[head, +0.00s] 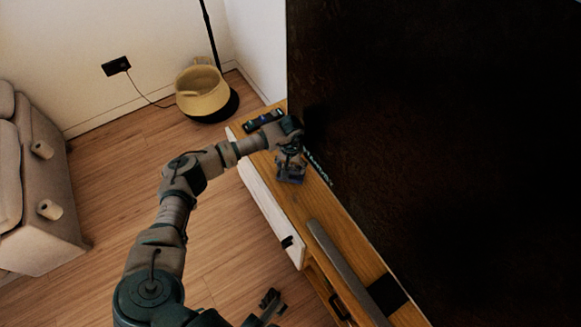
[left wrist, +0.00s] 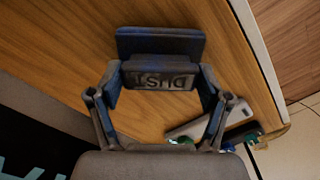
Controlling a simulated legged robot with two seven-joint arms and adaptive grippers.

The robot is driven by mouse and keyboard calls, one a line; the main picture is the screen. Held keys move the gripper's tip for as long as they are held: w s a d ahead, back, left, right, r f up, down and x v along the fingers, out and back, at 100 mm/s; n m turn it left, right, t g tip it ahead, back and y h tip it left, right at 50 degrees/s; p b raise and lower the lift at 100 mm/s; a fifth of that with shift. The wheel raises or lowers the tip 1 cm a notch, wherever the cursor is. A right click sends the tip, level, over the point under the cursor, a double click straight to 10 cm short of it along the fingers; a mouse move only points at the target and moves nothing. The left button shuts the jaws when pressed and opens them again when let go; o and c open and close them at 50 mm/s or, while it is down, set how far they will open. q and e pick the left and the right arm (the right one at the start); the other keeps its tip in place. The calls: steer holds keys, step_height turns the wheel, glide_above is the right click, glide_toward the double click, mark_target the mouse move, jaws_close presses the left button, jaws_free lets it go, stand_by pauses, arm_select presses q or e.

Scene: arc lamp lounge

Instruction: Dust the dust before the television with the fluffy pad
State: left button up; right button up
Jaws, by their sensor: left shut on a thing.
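My left gripper (head: 291,158) is above the far part of the wooden television cabinet (head: 313,203), beside the large dark television (head: 430,130). It is shut on the pad (head: 291,178), a dark blue-grey block. In the left wrist view, the pad (left wrist: 160,42) sits between the fingertips of my left gripper (left wrist: 155,85), and its block bears the raised word DUST. I cannot tell whether the pad touches the wood. No dust shows clearly on the cabinet top. My right gripper (head: 268,305) shows small and dark at the bottom edge; its jaws are unclear.
A dark tray with small items (head: 263,121) lies at the cabinet's far end. Pale lettering (head: 318,167) runs beside the television. A long grey bar (head: 335,255) lies nearer.

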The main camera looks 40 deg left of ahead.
mark_target(291, 167)
arm_select(q)
steer(key=shift+r+p, duration=1.2)
steer(key=shift+r, duration=1.7)
arm_select(e)
steer(key=shift+w+r, duration=0.4)
steer(key=shift+r, duration=0.4)
steer(key=shift+w+r, duration=0.4)
steer(key=shift+r, duration=0.35)
